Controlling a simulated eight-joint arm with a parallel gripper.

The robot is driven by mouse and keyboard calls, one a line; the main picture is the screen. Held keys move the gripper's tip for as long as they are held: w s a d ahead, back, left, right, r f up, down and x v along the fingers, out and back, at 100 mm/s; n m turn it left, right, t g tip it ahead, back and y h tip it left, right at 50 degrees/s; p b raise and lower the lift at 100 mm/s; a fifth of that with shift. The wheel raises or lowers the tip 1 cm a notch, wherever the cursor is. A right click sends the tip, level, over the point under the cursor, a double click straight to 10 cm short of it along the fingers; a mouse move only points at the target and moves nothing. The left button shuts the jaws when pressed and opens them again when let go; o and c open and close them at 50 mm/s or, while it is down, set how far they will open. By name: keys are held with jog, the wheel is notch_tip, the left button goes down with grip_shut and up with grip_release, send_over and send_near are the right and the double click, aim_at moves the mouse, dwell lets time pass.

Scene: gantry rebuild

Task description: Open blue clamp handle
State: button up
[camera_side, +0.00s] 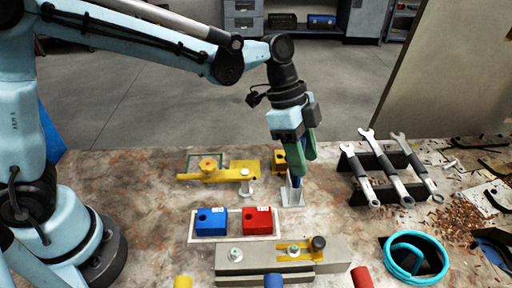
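My gripper (299,168), with green fingers, points down over the middle of the bench. A narrow blue piece (297,182) shows just below the fingertips, above a pale metal bracket (291,197); it looks like an upright clamp handle. The fingers overlap its upper part, so I cannot tell whether they touch it or how far apart they are. Another blue handle-like end (273,281) shows at the bottom edge of the view, between a red one (361,277) and a yellow one (183,282); their lower parts are cut off.
A yellow fixture (220,174) stands left of the gripper. In front lie a blue block (211,221), a red block (257,219) and a grey bar (262,262). Wrenches (383,162) rest on a black rack at right. A blue ring (416,257) sits at front right.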

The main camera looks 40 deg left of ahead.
grip_shut()
jog(key=shift+s, duration=0.15)
jog(key=shift+s+d+f+m+t+y, duration=0.35)
jog(key=shift+s+d+f+t+y, duration=0.5)
jog(key=shift+t+y, duration=0.65)
jog(key=shift+s+d+f+m+t+y, duration=0.3)
jog(key=shift+s+d+f+t+y, duration=0.3)
jog(key=shift+s+d+t+y, duration=0.6)
jog(key=shift+s+d+f+m+t+y, duration=0.35)
jog(key=shift+s+d+f+t+y, duration=0.3)
jog(key=shift+t+y, duration=1.1)
jog(key=shift+w+f+t, duration=0.15)
jog(key=shift+t, duration=0.1)
jog(key=shift+o, duration=0.3)
grip_release()
